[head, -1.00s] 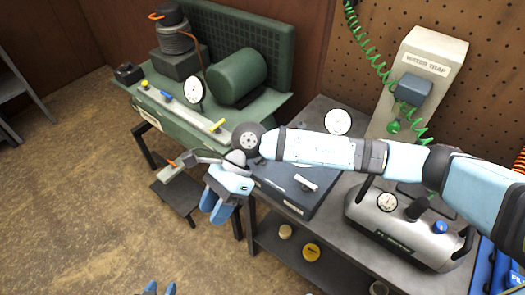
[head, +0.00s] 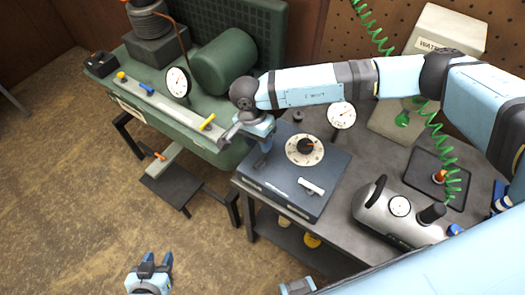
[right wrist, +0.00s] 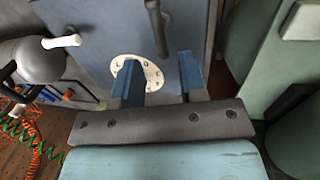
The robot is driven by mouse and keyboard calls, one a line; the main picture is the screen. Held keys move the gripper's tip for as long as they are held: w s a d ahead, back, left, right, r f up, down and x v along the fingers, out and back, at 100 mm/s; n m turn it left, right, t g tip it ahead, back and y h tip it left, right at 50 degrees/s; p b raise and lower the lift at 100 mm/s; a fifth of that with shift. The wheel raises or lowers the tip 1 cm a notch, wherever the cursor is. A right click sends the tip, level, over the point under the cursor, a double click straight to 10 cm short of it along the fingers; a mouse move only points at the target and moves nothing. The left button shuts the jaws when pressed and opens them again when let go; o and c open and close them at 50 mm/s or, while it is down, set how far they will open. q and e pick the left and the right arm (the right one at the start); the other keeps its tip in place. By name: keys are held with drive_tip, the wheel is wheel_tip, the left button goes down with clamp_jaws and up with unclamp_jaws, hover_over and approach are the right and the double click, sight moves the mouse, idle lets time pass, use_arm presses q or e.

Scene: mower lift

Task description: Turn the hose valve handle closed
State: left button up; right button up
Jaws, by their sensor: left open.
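A blue-grey box (head: 285,190) stands on the grey bench, with a white lever (head: 311,187) near its front edge and a round dial with a dark knob (head: 306,147) behind it. I cannot tell for certain which handle is the hose valve's. My right gripper (head: 264,146) is at the box's left rear edge, left of the dial, partly hidden by its wrist. In the right wrist view its two blue fingers (right wrist: 160,78) are apart, with no object held; a white dial plate (right wrist: 138,73) shows beyond them. My left gripper (head: 153,264) is open and empty over the floor.
A green bench (head: 170,105) at the left carries a rail with a yellow handle (head: 208,122) and a gauge (head: 177,82). A silver tank (head: 385,212) stands right of the box. A low step (head: 168,185) stands in front of the green bench. Floor at the lower left is clear.

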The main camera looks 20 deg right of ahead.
sight(263, 156)
drive_tip(key=f, duration=0.4)
drive_tip(key=s+f+p, duration=0.1)
drive_tip(key=f, duration=0.1)
drive_tip(key=shift+d, duration=0.35)
drive_tip(key=shift+r, duration=0.1)
drive_tip(key=shift+c, duration=0.4)
clamp_jaws()
